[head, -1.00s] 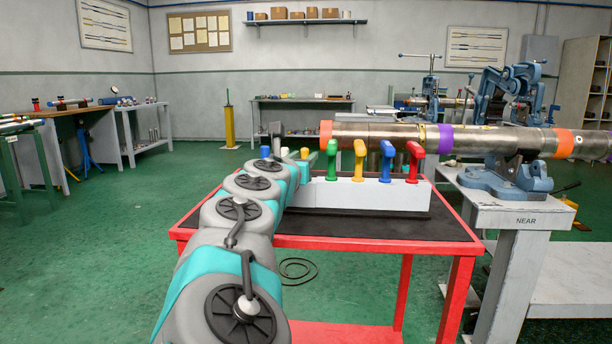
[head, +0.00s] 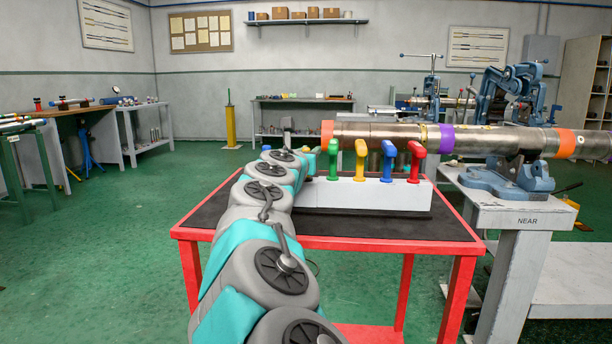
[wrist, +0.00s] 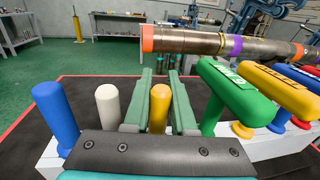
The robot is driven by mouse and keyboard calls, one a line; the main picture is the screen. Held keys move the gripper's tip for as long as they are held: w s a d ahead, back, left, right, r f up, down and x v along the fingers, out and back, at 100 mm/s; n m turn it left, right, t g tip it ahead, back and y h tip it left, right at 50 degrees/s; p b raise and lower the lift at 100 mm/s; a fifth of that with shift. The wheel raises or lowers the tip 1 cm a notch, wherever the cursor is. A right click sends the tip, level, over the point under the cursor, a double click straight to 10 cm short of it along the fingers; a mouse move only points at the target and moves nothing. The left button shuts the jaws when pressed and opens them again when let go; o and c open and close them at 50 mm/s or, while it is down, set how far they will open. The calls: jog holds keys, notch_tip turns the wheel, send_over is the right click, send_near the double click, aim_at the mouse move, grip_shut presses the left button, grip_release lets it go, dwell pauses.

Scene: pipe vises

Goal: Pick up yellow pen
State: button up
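The yellow pen (wrist: 159,108) stands upright in the white block, low in the middle of the wrist view. My gripper (wrist: 160,76) is open, its two green fingers reaching forward on either side of the pen. In the head view my arm hides the pen and most of the gripper. The white block (head: 360,195) stands on the red-framed table (head: 300,242).
A white pen (wrist: 108,106) and a blue pen (wrist: 56,116) stand left of the yellow pen. Right are green (wrist: 236,91) and yellow (wrist: 278,93) T-handled tools, with blue and red ones beyond. A long metal pipe (head: 385,135) lies behind, held in a blue vise (head: 508,175).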

grip_shut()
notch_tip(320, 180, up, 10)
jog(key=p, duration=0.2)
dwell(0.6)
